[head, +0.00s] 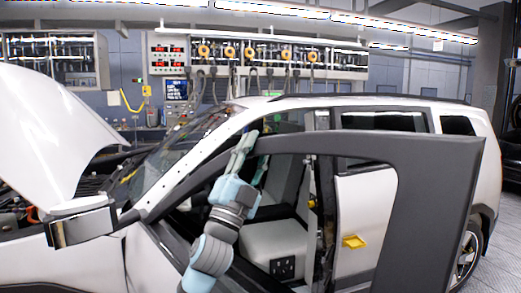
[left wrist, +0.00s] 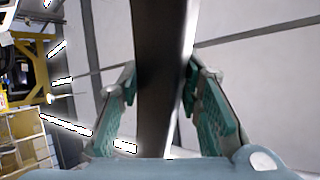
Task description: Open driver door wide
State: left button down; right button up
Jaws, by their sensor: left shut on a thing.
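The driver door (head: 428,215) of the white car stands swung out from the body in the head view, its dark window frame nearest to me. The doorway behind it shows a pale seat (head: 275,240). My left gripper (head: 250,150) is at the front upper end of the door's window frame. In the left wrist view its two green-padded fingers stand on either side of a dark frame bar (left wrist: 162,80), and it is shut on that bar. The door's lower part is out of the picture. My right gripper is in neither view.
The raised white hood (head: 55,120) and side mirror (head: 82,228) are at the left. A yellow handle-like part (head: 354,241) shows through the door's window opening. A wall rack of tools and gauges (head: 260,55) stands behind the car.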

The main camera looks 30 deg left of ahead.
pick_arm(q)
jog(key=shift+s+r, duration=0.15)
jog(key=shift+s, duration=0.45)
jog(key=c, duration=1.1)
grip_release()
jog(key=shift+w, duration=0.2)
jog(key=shift+s, duration=0.4)
jog(key=v, duration=1.2)
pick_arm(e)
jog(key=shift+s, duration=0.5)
pick_arm(q)
jog(key=shift+w, duration=0.15)
jog(key=shift+a, duration=0.1)
